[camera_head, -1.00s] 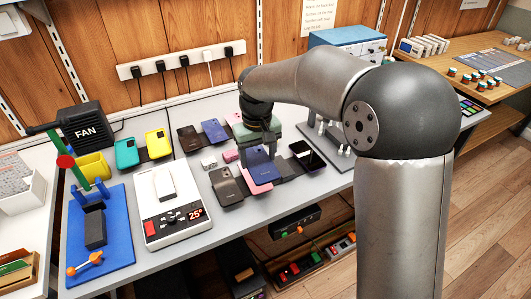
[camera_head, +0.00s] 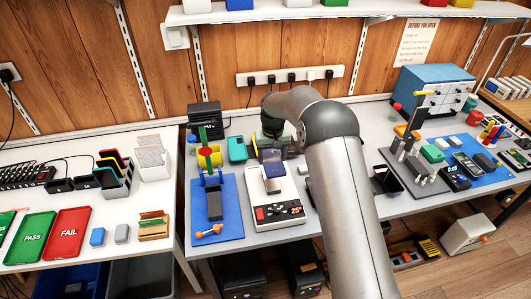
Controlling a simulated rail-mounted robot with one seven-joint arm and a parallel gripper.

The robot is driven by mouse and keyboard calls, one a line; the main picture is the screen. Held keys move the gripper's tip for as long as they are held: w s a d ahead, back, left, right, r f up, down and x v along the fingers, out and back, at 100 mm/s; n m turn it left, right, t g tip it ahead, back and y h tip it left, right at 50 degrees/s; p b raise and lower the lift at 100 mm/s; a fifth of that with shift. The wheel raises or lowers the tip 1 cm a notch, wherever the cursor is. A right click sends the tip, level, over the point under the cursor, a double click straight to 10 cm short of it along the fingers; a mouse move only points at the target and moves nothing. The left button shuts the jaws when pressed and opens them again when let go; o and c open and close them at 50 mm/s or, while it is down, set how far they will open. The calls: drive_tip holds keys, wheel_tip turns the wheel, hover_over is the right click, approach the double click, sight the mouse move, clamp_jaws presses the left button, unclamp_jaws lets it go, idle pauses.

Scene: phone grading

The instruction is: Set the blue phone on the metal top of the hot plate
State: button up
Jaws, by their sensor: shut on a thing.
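The hot plate (camera_head: 276,214) is a white unit with a red display reading about 25, on the grey bench. Its pale metal top (camera_head: 273,186) shows just below the phone. The blue phone (camera_head: 273,169) hangs upright over the rear part of the hot plate. My gripper (camera_head: 272,154) is shut on the phone's upper end. The phone's lower edge looks close to the metal top; I cannot tell whether they touch. The arm comes from the right and covers part of the bench beside the hot plate.
A blue mat (camera_head: 228,231) with a dark block and an orange-ended tool lies left of the hot plate. A dark phone (camera_head: 387,179) lies to the right. PASS (camera_head: 28,239) and FAIL (camera_head: 64,238) trays are far left.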

drive_tip(key=shift+w+a+f, duration=0.1)
drive_tip(key=shift+a+f, duration=0.1)
drive_tip(key=shift+a, duration=0.05)
drive_tip(key=shift+d+f+b, duration=0.15)
drive_tip(key=shift+f+b, duration=0.2)
drive_tip(key=shift+f, duration=0.1)
wheel_tip(320, 180, down, 6)
drive_tip(key=b, duration=0.2)
drive_tip(key=shift+r+b, duration=0.15)
drive_tip(key=shift+b, duration=0.2)
drive_tip(key=shift+f+b, duration=0.4)
drive_tip(key=shift+f, duration=0.1)
drive_tip(key=shift+b, duration=0.4)
idle(0.5)
drive_tip(key=shift+f+b, duration=0.4)
drive_tip(key=shift+b, duration=0.2)
idle(0.8)
idle(0.3)
